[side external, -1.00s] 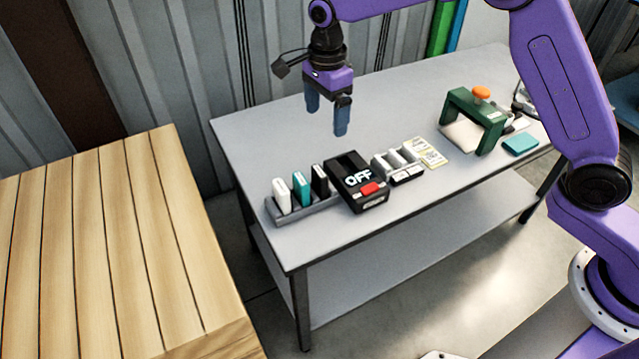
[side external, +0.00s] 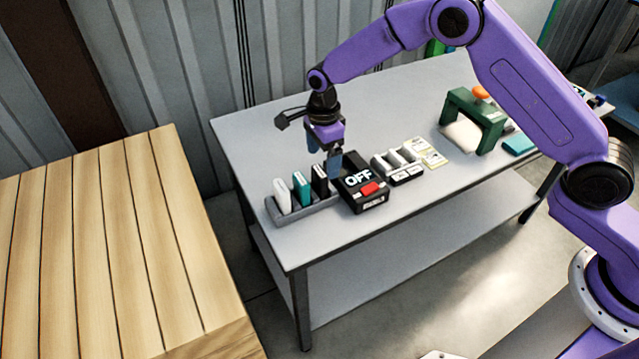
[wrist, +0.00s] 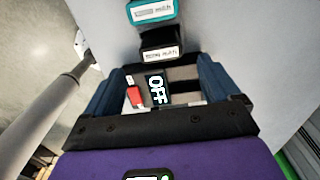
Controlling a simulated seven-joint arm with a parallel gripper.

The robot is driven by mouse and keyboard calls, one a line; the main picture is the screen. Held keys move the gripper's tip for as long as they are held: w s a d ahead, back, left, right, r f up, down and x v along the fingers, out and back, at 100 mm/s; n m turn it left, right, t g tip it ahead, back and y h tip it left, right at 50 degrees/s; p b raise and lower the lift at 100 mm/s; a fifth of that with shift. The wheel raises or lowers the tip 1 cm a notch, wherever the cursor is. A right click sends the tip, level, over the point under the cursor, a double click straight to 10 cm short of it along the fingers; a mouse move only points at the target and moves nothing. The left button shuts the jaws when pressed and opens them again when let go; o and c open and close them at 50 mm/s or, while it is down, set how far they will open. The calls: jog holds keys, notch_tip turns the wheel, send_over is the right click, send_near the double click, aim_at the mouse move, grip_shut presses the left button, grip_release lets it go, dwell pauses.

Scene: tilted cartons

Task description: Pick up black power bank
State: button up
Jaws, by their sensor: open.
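The black power bank (side external: 320,180) stands upright at the right end of a grey rack (side external: 310,211), beside a teal one (side external: 301,188) and a white one (side external: 282,195). In the wrist view the black power bank (wrist: 161,45) shows its pale label just beyond the fingers, with the teal one (wrist: 152,12) behind it. My gripper (side external: 324,154) is open and empty, with its blue fingers low beside and above the black power bank. In the wrist view the black OFF box shows between the fingers (wrist: 160,88).
The black OFF box (side external: 362,196) with a red switch sits right beside the rack. Further right are a small holder with white items (side external: 402,169), yellow cards (side external: 430,156) and a green stand (side external: 468,103). The table's back left is clear.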

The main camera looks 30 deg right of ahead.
aim_at(320, 171)
jog(key=shift+w+a+f, duration=0.1)
jog(key=shift+a+f, duration=0.1)
jog(key=shift+f, duration=1.15)
jog(key=shift+w+a+f, duration=0.1)
jog(key=shift+a+f, duration=0.1)
jog(key=shift+f, duration=1.15)
jog(key=c, duration=1)
jog(key=shift+r, duration=0.1)
